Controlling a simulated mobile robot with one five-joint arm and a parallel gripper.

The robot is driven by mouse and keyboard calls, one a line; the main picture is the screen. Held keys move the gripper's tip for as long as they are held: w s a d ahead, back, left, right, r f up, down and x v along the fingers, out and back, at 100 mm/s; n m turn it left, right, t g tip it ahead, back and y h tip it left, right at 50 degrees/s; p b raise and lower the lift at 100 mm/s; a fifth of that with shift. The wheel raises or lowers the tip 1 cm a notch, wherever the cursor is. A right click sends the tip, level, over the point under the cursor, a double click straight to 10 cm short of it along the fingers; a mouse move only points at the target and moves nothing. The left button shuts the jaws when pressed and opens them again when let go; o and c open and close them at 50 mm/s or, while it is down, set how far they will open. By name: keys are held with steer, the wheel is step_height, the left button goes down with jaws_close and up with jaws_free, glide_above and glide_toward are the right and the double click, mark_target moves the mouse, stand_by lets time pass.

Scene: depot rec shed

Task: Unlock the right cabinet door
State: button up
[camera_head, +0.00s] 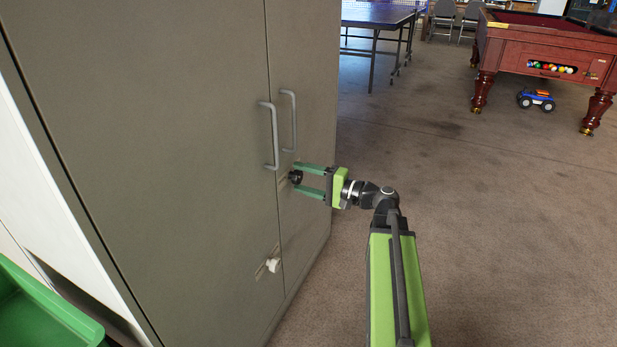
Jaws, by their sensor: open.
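A tall grey-brown cabinet has two doors, the left door (170,150) and the right door (308,75). Each door has a vertical bar handle near the seam, the left handle (273,140) and the right handle (293,120). A black knob (295,177) sits on the right door below its handle. A white knob (273,265) sits low on the left door on a small slotted plate. My gripper (307,180) is open at the right door, its two green fingers above and below the black knob. I cannot tell whether the fingers touch the knob or door.
A green bin (40,310) stands at the lower left near a white panel (60,190). Open carpet lies right of the cabinet. A pool table (545,45), a blue toy truck (537,100) and a table-tennis table (375,15) are farther back.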

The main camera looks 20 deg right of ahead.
steer(key=v, duration=1.7)
steer(key=shift+s+d, duration=0.1)
steer(key=shift+d, duration=0.05)
